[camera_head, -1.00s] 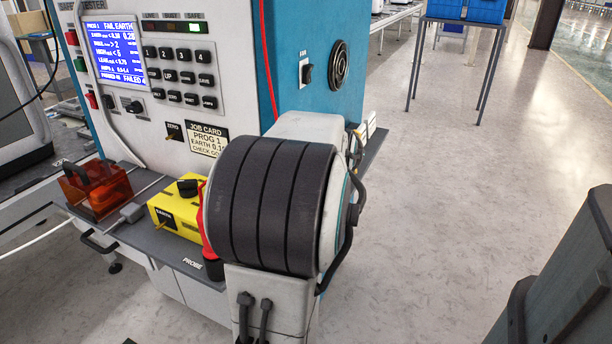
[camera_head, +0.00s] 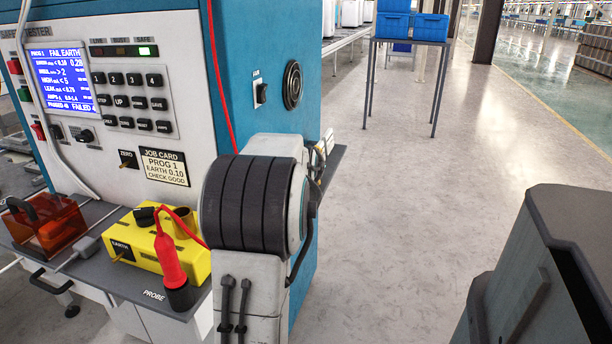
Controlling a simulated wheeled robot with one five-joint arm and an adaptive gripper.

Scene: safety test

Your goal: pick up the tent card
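I cannot identify the tent card for sure. A small white upright piece (camera_head: 328,141) shows at the right end of the tester's shelf (camera_head: 338,158), partly behind my arm. It may be the card, but it is too small and covered to tell. My arm's thick dark-banded joint (camera_head: 245,205) fills the middle of the view and hides part of the shelf.
The tester (camera_head: 160,60) stands at left, with a job card label (camera_head: 165,167) on its panel. Its front shelf holds a yellow box (camera_head: 200,262), a red probe (camera_head: 170,262) and an orange clear box (camera_head: 45,235). Blue bins (camera_head: 431,27) stand behind. Open floor (camera_head: 420,200) lies right.

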